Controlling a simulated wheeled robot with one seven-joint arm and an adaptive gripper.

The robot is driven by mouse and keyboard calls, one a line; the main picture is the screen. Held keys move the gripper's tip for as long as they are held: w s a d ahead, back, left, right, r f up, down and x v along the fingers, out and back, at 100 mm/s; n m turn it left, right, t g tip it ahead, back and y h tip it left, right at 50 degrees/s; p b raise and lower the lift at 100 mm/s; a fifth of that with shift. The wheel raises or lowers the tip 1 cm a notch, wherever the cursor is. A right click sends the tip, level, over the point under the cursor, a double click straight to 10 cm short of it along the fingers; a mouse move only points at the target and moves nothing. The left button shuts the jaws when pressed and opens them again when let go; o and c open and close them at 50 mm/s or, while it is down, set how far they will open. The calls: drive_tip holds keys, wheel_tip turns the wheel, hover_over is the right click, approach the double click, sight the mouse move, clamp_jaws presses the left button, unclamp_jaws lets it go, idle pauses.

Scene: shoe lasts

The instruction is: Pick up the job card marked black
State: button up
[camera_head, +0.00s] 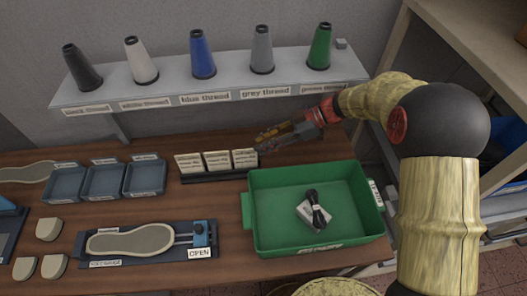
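Three small cream cards stand side by side in a dark holder (220,176) on the wooden bench: a left card (189,163), a middle card (217,160) and a right card (245,158). Their print is too small to read, so I cannot tell which one is marked black. My gripper (260,143) comes in from the right, just above and beside the right card. Its two fingers point left and look spread apart, with nothing seen between them. I cannot tell whether it touches the card.
A shelf (215,86) with several thread cones hangs behind the cards. A green bin (252,215) holding a black-banded light object (313,210) stands in front of my gripper. Blue-grey trays (145,180) are left of the cards. A sole fixture (135,241) marked OPEN lies in front.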

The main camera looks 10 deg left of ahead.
sight(245, 153)
drive_tip(key=x, duration=0.4)
drive_tip(key=b+x, duration=0.1)
drive_tip(key=x, duration=0.2)
drive_tip(key=shift+a+f, duration=0.15)
drive_tip(key=shift+f, duration=0.4)
drive_tip(key=shift+c, duration=0.6)
clamp_jaws()
